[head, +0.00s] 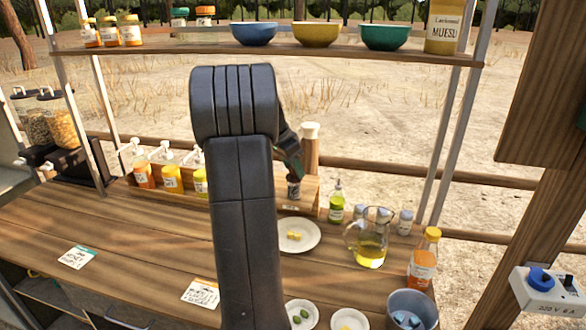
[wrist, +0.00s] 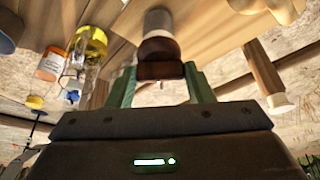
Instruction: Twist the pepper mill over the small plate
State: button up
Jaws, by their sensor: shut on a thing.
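The pepper mill (wrist: 160,62) has a dark brown end and a pale grey body in the wrist view. My gripper (wrist: 160,85) has its two green fingers shut on either side of the dark end. In the head view the mill (head: 294,187) shows small below the fingers, beside the wooden riser; I cannot tell whether it touches the riser. A white plate (head: 298,247) with yellow pieces lies on the counter in front of the mill. Two smaller plates stand at the front edge, one with green olives (head: 301,315), one with something yellow (head: 349,320).
Pump bottles (head: 171,172) stand left. A shelf with bowls (head: 317,34) hangs above.

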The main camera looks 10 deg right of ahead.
jog(key=m+g, duration=0.1)
jog(key=m, duration=0.2)
jog(key=m+g+p, duration=0.1)
jog(key=m, duration=0.1)
jog(key=shift+w+r+m, duration=0.1)
jog(key=shift+w+m, duration=0.1)
jog(key=shift+m, duration=0.2)
jog(key=m+g+p, duration=0.2)
jog(key=m, duration=0.3)
jog(key=shift+w+m, duration=0.1)
jog(key=shift+m, duration=0.2)
jog(key=shift+c, duration=0.2)
jog(key=o, duration=1)
jog(key=v, duration=0.4)
jog(key=shift+w+r, duration=0.15)
jog(key=shift+w, duration=0.05)
jog(key=w+a, duration=0.6)
jog(key=a, duration=0.4)
jog(key=shift+w+a+r+g, duration=0.2)
jog(key=shift+g, duration=0.1)
